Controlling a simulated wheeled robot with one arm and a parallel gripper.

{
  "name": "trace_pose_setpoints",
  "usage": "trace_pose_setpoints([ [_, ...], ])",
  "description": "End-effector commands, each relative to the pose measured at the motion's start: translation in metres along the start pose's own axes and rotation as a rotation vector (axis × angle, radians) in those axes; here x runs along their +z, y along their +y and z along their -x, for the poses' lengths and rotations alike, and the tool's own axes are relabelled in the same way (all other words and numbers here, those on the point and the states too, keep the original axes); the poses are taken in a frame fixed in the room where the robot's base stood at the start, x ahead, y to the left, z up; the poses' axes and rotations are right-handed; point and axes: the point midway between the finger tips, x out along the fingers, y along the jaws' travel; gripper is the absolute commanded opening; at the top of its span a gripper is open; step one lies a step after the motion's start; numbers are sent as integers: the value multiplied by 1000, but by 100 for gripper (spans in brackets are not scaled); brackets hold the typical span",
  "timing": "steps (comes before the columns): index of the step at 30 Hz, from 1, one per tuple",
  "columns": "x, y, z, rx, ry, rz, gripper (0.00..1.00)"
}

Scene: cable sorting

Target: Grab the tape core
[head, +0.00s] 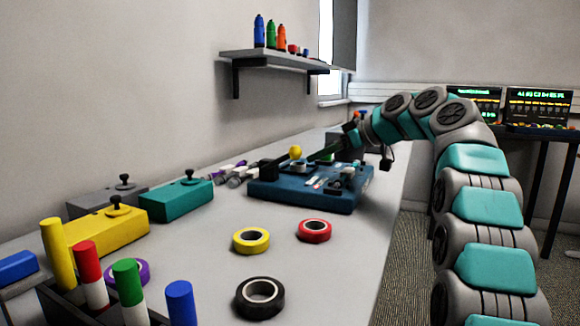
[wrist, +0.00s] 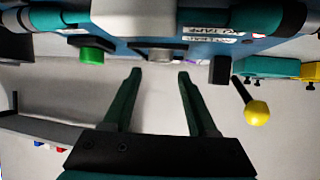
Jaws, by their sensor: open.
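The likely tape core is a small pale grey ring (head: 299,167) on the blue board (head: 310,197) in the head view. In the wrist view a grey round piece (wrist: 161,55) at the edge of the board (wrist: 130,46) lies just beyond my fingertips, roughly centred between them. It is partly cut off, so I cannot fully confirm its shape. My gripper (wrist: 159,74) is open and empty, with its two dark green fingers apart. In the head view my gripper (head: 314,156) reaches over the board from the right, close to the ring.
Yellow (head: 251,240), red (head: 314,231) and black (head: 261,297) tape rolls lie on the table (head: 330,275). Yellow (head: 112,229) and teal (head: 176,200) boxes stand left.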

Motion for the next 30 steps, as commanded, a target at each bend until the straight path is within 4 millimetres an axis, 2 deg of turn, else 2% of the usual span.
trace_pose_setpoints([
  [8, 0, 0, -23, 0, -2, -1, 58],
  [16, 1, 0, -61, -2, -4, -2, 58],
  [23, 1, -1, -65, -1, -1, -1, 58],
  [25, 1, -1, -65, -1, -1, -1, 54],
  [30, 0, -1, -64, 0, -1, -1, 35],
])
